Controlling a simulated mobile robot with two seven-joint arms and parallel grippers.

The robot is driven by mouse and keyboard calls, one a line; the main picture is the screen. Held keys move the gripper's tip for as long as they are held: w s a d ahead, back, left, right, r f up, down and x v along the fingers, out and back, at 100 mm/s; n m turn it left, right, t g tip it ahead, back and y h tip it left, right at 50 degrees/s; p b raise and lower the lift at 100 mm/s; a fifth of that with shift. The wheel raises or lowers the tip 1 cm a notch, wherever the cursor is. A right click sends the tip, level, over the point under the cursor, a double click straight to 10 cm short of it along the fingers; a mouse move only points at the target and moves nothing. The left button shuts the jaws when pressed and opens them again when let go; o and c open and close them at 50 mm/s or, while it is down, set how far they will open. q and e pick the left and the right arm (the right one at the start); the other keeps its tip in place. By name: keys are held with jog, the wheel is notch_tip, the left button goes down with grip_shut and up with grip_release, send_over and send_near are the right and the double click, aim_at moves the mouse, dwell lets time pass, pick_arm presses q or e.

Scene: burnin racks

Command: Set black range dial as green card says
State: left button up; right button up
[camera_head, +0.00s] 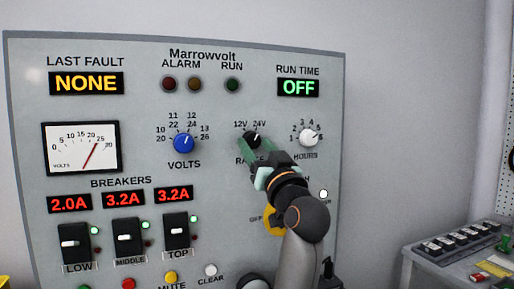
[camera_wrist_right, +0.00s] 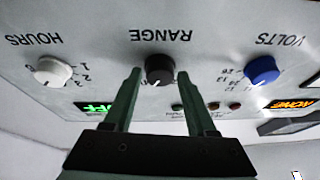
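The black range dial (camera_head: 252,138) sits on the grey panel under the 12V and 24V labels. Its white mark appears to lean up and right, towards 24V. My right gripper (camera_head: 257,148) is at the dial and partly covers the RANGE label. In the right wrist view the dial (camera_wrist_right: 160,69) stands between the two fingers of my right gripper (camera_wrist_right: 160,74), with a gap on each side, so the gripper is open. I cannot make out a green card with readable text. My left gripper is not in view.
A blue VOLTS dial (camera_head: 184,143) is left of the range dial and a white HOURS dial (camera_head: 308,138) is right of it. Breaker switches (camera_head: 128,237) line the lower left. A yellow knob (camera_head: 271,222) is partly behind my arm. A grey bench unit (camera_head: 455,246) stands at right.

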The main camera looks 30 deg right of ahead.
grip_shut()
